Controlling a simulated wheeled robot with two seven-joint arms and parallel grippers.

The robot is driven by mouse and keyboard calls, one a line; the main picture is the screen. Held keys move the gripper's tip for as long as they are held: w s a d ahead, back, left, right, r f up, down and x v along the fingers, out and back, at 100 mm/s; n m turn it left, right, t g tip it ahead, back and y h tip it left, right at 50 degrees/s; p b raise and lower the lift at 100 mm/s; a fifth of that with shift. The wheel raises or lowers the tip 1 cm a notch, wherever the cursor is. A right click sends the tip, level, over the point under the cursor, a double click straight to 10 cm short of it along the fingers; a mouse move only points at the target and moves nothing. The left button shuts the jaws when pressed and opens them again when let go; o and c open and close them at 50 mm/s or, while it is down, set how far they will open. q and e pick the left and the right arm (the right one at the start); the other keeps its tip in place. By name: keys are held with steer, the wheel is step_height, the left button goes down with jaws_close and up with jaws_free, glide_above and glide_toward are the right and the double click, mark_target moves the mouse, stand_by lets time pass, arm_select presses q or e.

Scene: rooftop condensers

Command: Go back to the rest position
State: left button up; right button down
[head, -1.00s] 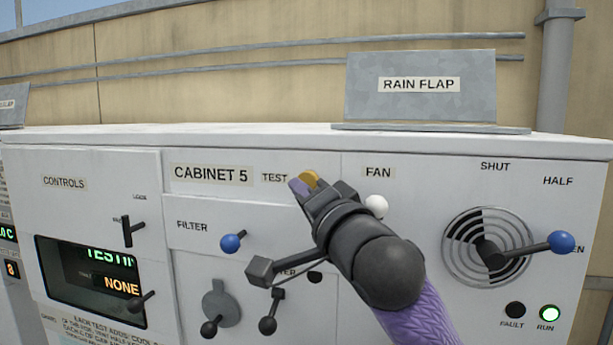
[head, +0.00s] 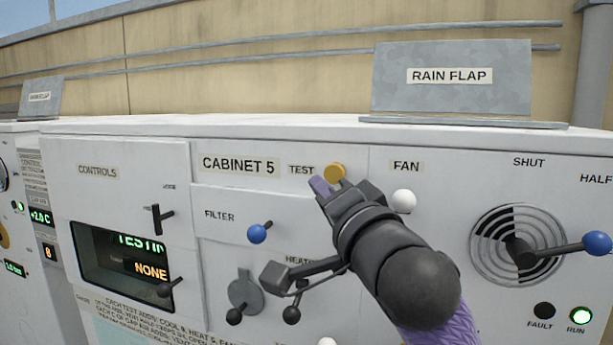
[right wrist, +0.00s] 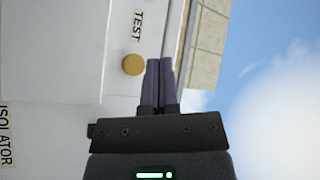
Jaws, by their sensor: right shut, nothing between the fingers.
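My right gripper (head: 328,185) is in front of cabinet 5 (head: 300,130), just below and left of the yellow TEST button (head: 335,173) in the head view. Its purple fingers are shut together with nothing between them. In the right wrist view the shut fingers (right wrist: 158,85) point along the cabinet face, and the yellow button (right wrist: 133,64) shows beside them with a small gap in the picture. My right arm hides part of the panel below the button. My left gripper is not in view.
A blue-knobbed filter lever (head: 257,234), a white fan knob (head: 404,201) and a blue-knobbed vent lever (head: 597,243) stick out of the panel. The display (head: 122,265) shows NONE. The RUN lamp (head: 580,315) is green. A rain flap (head: 452,78) stands on top.

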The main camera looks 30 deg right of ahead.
steer(key=s+a+f+n+g+y, duration=0.1)
steer(key=a+f+n+g, duration=0.2)
steer(key=f, duration=0.9)
steer(key=a+f+n+g, duration=0.1)
steer(key=f+n+g, duration=0.35)
steer(key=f, duration=0.75)
steer(key=s+a+f+n+g, duration=0.2)
steer(key=s+f+g, duration=0.1)
steer(key=s+f, duration=0.35)
steer(key=s+a+f+n+g+y, duration=0.1)
steer(key=s+f+n+g, duration=0.2)
steer(key=s+f, duration=0.35)
steer(key=s+a+f+n+g, duration=0.2)
steer(key=s+f+g, duration=0.2)
steer(key=s+f, duration=0.25)
step_height(320, 180, down, 31)
steer(key=s+b, duration=0.1)
steer(key=b, duration=1.4)
steer(key=s+d+f+b, duration=0.1)
steer(key=s+f+b, duration=0.4)
steer(key=f, duration=0.4)
steer(key=s+d+f+g+b, duration=0.1)
steer(key=s+f+b, duration=0.4)
steer(key=f, duration=0.4)
steer(key=s+d+f+g+b, duration=0.1)
steer(key=s+f+b, duration=0.4)
steer(key=f, duration=0.4)
steer(key=shift+d+f+n, duration=0.15)
steer(key=shift+f+n, duration=0.05)
steer(key=shift+n, duration=0.15)
